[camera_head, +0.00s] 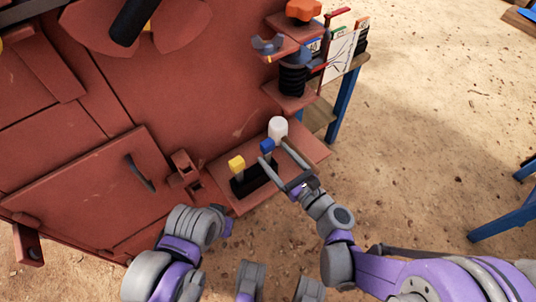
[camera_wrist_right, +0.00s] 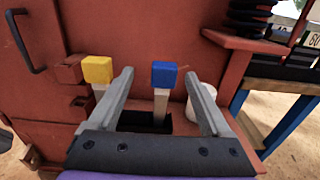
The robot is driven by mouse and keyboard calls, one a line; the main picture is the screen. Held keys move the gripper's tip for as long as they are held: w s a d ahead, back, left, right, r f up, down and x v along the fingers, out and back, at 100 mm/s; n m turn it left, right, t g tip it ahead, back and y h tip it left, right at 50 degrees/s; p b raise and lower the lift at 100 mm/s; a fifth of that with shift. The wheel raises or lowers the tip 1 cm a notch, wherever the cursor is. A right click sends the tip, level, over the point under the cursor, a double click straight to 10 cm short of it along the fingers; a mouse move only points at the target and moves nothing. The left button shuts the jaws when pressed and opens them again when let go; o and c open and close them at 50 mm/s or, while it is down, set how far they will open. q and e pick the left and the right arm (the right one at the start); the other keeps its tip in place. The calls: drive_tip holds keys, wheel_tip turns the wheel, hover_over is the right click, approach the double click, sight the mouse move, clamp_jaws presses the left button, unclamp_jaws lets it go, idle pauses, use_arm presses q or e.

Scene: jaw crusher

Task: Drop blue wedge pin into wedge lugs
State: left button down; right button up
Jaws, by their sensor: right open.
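The blue wedge pin (camera_head: 267,146) has a blue block head on a pale shank. It stands upright in a black holder (camera_head: 243,188) on a red shelf. My right gripper (camera_head: 272,153) is open, with a finger on each side of the pin; in the right wrist view (camera_wrist_right: 160,76) gaps show on both sides of the blue head (camera_wrist_right: 165,75). Red lugs (camera_head: 184,168), one above the other, stick out beside the door edge, left of the holder; they also show in the right wrist view (camera_wrist_right: 70,74). My left gripper cannot be made out; only left arm links show.
A yellow-headed pin (camera_head: 236,164) stands in the same holder, left of the blue one. A white cylinder (camera_head: 278,127) stands behind, close to the right finger. A red door with a dark handle (camera_head: 140,172) is left of the lugs. A spring stack (camera_head: 293,78) rises behind.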

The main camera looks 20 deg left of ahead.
sight(270, 147)
drive_tip(key=x, duration=0.5)
drive_tip(key=shift+w+d+f+b, duration=0.1)
drive_tip(key=shift+w+f+b, duration=0.05)
drive_tip(key=shift+w+b, duration=0.2)
clamp_jaws()
idle(1.1)
